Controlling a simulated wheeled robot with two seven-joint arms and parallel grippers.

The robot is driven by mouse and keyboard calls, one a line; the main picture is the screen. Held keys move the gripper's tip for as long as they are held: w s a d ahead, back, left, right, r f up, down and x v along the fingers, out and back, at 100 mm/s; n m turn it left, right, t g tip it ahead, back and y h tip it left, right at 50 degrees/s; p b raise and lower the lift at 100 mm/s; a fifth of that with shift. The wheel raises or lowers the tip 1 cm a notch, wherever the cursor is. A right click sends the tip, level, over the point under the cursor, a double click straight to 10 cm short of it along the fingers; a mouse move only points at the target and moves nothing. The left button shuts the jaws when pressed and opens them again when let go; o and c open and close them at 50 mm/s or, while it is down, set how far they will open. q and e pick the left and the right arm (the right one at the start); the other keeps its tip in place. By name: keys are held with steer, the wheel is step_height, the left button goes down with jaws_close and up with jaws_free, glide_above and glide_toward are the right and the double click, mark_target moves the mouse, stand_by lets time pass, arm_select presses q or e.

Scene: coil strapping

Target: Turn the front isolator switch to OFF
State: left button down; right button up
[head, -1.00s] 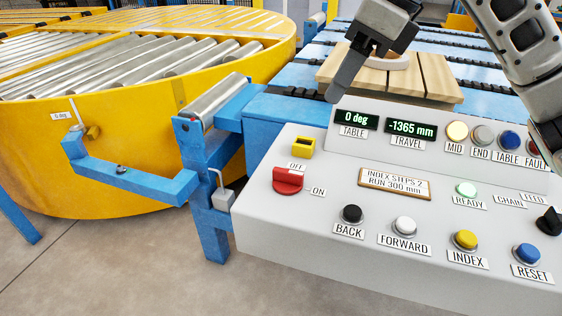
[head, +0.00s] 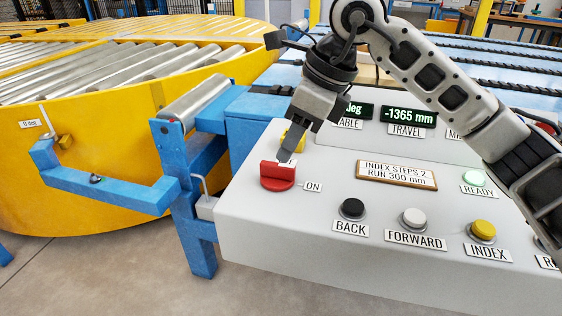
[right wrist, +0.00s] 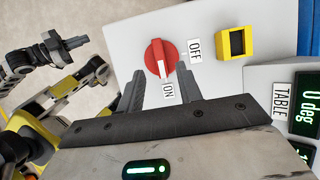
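The front isolator switch is a red rotary knob (head: 277,177) at the left end of the grey control panel. In the right wrist view the red knob (right wrist: 157,58) has a raised grip whose white-marked end points towards the ON label (right wrist: 168,91); the OFF label (right wrist: 195,50) is to its right. My right gripper (head: 287,155) is just above and behind the knob in the head view. In the right wrist view its two fingers (right wrist: 162,88) are apart, short of the knob, with nothing between them. My left gripper (right wrist: 72,43) shows small at upper left there, its opening unclear.
A yellow block (right wrist: 236,42) stands beside the OFF label. BACK (head: 352,208), FORWARD (head: 414,218) and INDEX (head: 482,231) buttons line the panel's front. A blue frame post (head: 190,200) stands left of the panel, beside the yellow turntable (head: 110,140).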

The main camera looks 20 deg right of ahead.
mark_target(278, 164)
steer(key=x, duration=0.5)
jaws_close()
steer(key=shift+r, duration=0.1)
